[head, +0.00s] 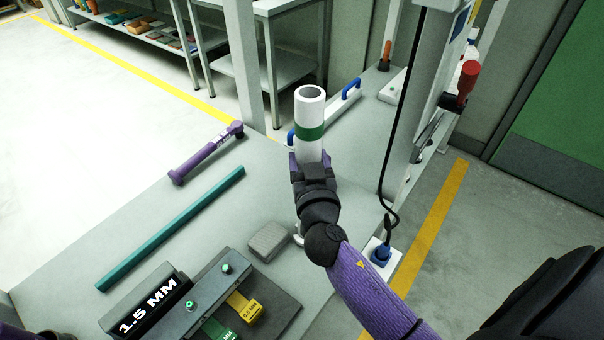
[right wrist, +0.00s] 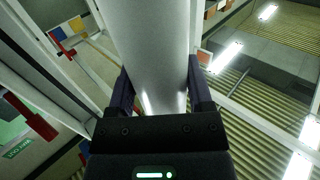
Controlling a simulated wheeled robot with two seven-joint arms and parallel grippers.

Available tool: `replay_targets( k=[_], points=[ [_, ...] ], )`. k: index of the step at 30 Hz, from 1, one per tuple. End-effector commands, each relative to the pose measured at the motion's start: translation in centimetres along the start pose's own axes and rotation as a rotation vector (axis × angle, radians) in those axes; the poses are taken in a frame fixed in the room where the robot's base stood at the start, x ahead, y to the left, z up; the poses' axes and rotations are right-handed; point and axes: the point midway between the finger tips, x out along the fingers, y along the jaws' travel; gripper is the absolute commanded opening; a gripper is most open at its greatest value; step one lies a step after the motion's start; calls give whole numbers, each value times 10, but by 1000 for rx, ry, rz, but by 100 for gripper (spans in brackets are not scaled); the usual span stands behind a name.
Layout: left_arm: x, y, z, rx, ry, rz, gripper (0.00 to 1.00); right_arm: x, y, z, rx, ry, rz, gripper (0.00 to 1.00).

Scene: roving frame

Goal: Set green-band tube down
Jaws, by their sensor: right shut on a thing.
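The green-band tube (head: 310,110) is a white hollow cylinder with a green ring round its middle, and its open top faces up. It stands about upright in my right gripper (head: 311,163), which is shut on its lower part. In the right wrist view the tube (right wrist: 155,50) runs up between the two dark fingers of the gripper (right wrist: 160,88). The gripper hides the tube's lower end in the head view, so I cannot tell whether it touches the bench.
On the grey bench (head: 90,205) lie a purple torque wrench (head: 205,153), a teal bar (head: 172,228), a grey block (head: 268,240) and a gauge fixture labelled 1.5 MM (head: 150,305). A blue-handled white piece (head: 342,103) is behind the tube. An upright post (head: 405,100) with a cable stands right.

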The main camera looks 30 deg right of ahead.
Motion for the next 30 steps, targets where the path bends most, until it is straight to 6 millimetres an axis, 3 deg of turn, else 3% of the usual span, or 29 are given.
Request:
replay_targets(
  k=[2, 12, 13, 17, 26, 30],
  points=[
    [8, -1, 1, 1, -1, -2, 69, 0, 0, 11, -1, 0, -1, 0],
    [9, -4, 1, 3, 0, -5, 69, 0, 0, 12, 2, 1, 0, 0],
    [8, -4, 1, 3, 0, -5, 69, 0, 0, 12, 1, 1, 0, 70],
    [7, -4, 1, 3, 0, -5, 69, 0, 0, 11, 1, 1, 0, 98],
    [2, -4, 1, 2, 0, -6, 69, 0, 0, 6, 1, 2, -1, 100],
    [8, -4, 2, 2, -3, -5, 69, -27, 0, 11, 3, -3, -1, 100]
  ],
)
